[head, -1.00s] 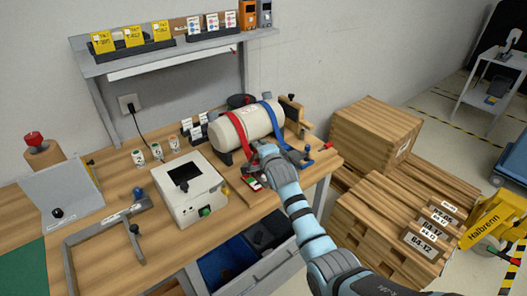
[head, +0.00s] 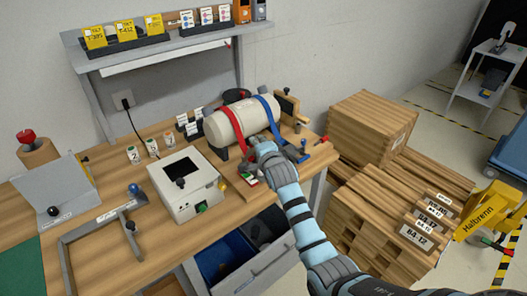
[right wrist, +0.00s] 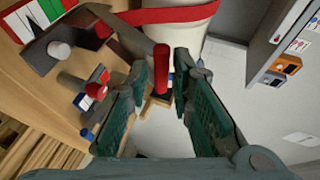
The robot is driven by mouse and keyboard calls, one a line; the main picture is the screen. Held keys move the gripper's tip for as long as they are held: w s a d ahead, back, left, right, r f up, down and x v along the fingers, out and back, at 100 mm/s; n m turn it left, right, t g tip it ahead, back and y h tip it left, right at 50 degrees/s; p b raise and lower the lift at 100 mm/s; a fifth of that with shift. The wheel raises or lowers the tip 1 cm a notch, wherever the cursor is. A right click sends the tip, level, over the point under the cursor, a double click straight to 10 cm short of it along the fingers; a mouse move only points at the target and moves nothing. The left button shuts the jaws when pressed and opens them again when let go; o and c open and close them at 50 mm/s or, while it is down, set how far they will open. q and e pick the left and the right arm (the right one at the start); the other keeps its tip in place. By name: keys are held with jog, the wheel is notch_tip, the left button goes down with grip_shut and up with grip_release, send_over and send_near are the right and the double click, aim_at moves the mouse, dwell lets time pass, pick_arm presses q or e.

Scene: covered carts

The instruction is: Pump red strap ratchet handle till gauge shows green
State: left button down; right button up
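A cream cylinder (head: 228,124) lies on a wooden board on the bench, with a red strap (head: 239,130) and a blue strap (head: 271,118) over it. My right gripper (head: 254,150) is at the front of the cylinder, by the red strap's ratchet. In the right wrist view a red handle (right wrist: 162,72) stands between the fingertips, with gaps on both sides, so the fingers look open around it. A striped gauge (right wrist: 28,22) with green, white and red shows at the upper left; its reading cannot be told. My left gripper is out of view.
A white box with a dark screen (head: 188,190) sits on the left. Wooden crates (head: 372,130) stand right of the bench.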

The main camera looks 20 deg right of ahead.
jog(key=v, duration=0.9)
jog(key=shift+s+r, duration=0.15)
jog(key=shift+s, duration=0.1)
